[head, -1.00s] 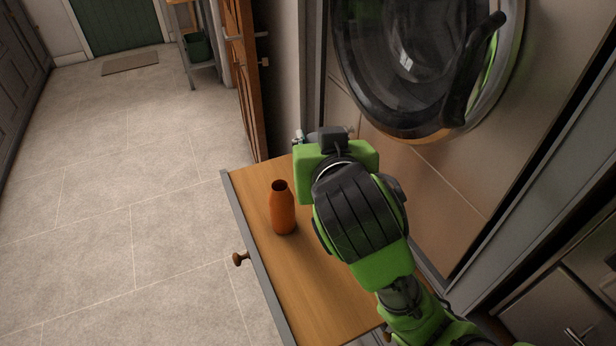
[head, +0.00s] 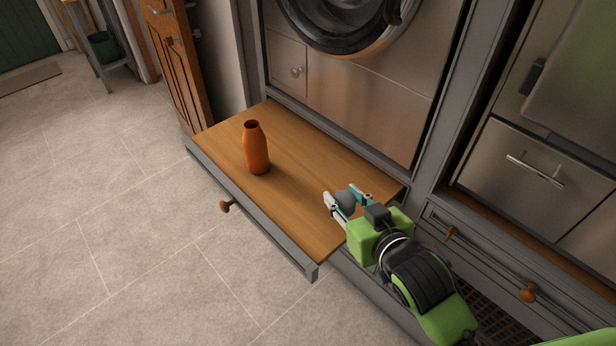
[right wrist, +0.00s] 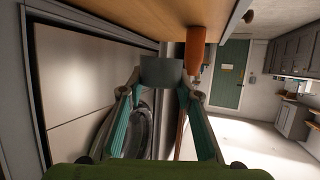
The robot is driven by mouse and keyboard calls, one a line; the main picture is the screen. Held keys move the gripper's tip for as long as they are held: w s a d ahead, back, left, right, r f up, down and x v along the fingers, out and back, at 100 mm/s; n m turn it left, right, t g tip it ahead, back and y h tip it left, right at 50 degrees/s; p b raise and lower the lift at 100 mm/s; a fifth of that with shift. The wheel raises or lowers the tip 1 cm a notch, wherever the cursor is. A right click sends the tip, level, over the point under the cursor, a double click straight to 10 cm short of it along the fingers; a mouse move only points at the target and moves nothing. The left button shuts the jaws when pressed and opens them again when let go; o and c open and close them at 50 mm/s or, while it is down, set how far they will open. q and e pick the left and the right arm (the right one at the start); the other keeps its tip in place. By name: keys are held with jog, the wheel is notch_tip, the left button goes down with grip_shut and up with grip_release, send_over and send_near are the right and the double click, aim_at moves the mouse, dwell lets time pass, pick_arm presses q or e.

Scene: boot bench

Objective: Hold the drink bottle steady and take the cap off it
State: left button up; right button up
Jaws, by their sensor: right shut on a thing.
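The orange drink bottle (head: 257,150) stands upright on the wooden pull-out top, with its dark mouth open and uncapped. It also shows in the right wrist view (right wrist: 195,48), beyond the fingers. My right gripper (head: 348,200) is shut on a grey cap (head: 345,202), over the right end of the wooden top and well apart from the bottle. In the right wrist view the cap (right wrist: 162,72) sits between the fingertips. I cannot tell whether the cap touches the wood. My left gripper is not in view, and nothing holds the bottle.
The wooden top (head: 300,185) is a pulled-out drawer or bench with a grey front edge and a brown knob (head: 226,206). It is bare between bottle and gripper. A round-doored machine (head: 345,20) stands behind. Tiled floor (head: 110,200) is open at the left.

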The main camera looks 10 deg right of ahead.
jog(key=d+x, duration=0.2)
jog(key=x, duration=0.7)
send_over(330, 190)
jog(key=s, duration=0.3)
jog(key=f, duration=0.5)
jog(key=shift+w+a+f, duration=0.15)
jog(key=shift+w, duration=0.1)
jog(key=shift+w+f+b, duration=0.2)
jog(key=shift+f+b, duration=0.05)
jog(key=shift+b, duration=0.05)
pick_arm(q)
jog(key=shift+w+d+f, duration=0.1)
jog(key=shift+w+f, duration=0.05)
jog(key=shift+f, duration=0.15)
pick_arm(e)
jog(key=shift+w+f, duration=0.15)
jog(key=shift+f, duration=1.6)
jog(key=shift+f, duration=0.15)
jog(key=o, duration=1.2)
jog(key=shift+o, duration=0.2)
